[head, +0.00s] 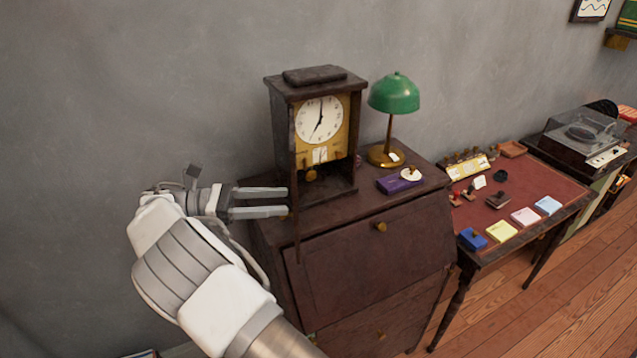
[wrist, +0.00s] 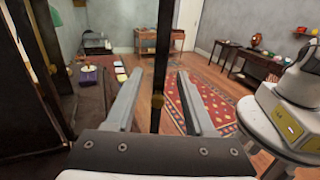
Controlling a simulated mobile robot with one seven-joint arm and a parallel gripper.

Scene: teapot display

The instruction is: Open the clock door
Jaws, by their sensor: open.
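The dark wooden clock (head: 319,122) stands upright on the cabinet, with a white dial and a brass pendulum. Its door (head: 296,225) shows as a narrow dark strip, nearly edge-on, standing out from the left side of the case. The case front looks uncovered. My gripper (head: 288,201) is open at the left of the clock, its fingertips beside this strip. In the wrist view a dark upright bar, apparently the door's edge (wrist: 162,40), with a small brass knob (wrist: 157,101), stands between my open fingers (wrist: 160,73). I cannot tell whether either finger touches it.
A green lamp (head: 394,94) and a purple box (head: 392,185) stand right of the clock on the cabinet (head: 345,270). A desk (head: 520,177) with small items is farther right. Free space lies left of the cabinet, before the grey wall.

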